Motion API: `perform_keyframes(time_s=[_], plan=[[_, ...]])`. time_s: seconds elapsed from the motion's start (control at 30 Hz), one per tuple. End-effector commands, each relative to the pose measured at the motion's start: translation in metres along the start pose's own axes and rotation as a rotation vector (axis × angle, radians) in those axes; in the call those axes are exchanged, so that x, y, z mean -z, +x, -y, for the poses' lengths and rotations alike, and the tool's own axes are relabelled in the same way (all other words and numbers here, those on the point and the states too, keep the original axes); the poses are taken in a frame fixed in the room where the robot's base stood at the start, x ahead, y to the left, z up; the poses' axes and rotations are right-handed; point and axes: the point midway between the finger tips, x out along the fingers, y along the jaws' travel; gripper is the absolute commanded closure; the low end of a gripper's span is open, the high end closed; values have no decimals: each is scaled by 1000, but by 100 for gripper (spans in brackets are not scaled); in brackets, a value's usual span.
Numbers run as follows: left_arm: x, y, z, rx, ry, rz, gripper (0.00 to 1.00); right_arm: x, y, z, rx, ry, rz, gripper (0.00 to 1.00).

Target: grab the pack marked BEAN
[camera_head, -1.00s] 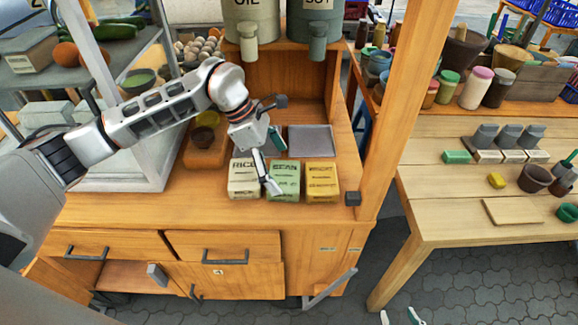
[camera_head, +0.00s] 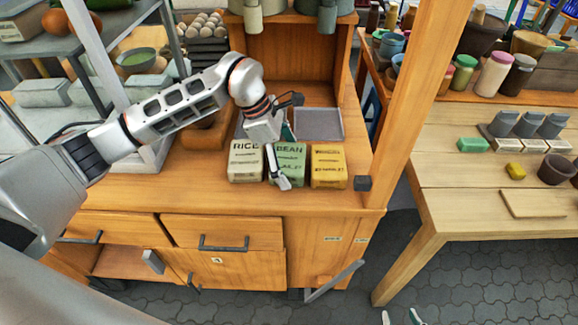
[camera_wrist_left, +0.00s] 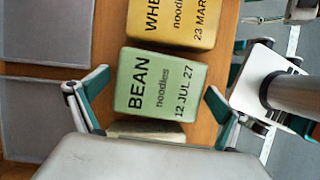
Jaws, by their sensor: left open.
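The green pack marked BEAN (camera_head: 291,163) stands on the wooden counter between the cream RICE pack (camera_head: 244,162) and the yellow pack (camera_head: 328,166). The BEAN pack (camera_wrist_left: 158,82) also shows in the left wrist view, its label reading BEAN noodles. My left gripper (camera_head: 285,157) is open above it; one finger hides part of its front left side in the head view. In the left wrist view the fingers appear on either side of the pack, with gaps and no visible contact. My right gripper (camera_head: 401,317) shows only its separated fingertips at the bottom edge.
A grey tray (camera_head: 317,124) lies behind the packs. A wooden post (camera_head: 410,110) rises right of the counter. A shelf with vegetables stands at left. Another table (camera_head: 470,205) with jars and bowls is at right.

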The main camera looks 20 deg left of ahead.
Motion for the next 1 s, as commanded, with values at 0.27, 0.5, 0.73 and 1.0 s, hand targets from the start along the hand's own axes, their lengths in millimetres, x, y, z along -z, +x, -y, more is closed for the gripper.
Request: perform_keyframes(time_s=[0.27, 0.5, 0.73, 1.0], plan=[[-1, -3, -1, -3, 1, 1, 29, 7, -1, -2, -3, -2, -10, 60], [-1, -3, 0, -3, 1, 1, 45, 4, -1, -2, -3, -2, -5, 60], [-2, -6, 0, -3, 1, 1, 45, 5, -2, -2, -3, -2, -4, 60], [-8, -36, -2, -9, -4, 2, 45, 26, -11, -6, -6, -3, -17, 60]])
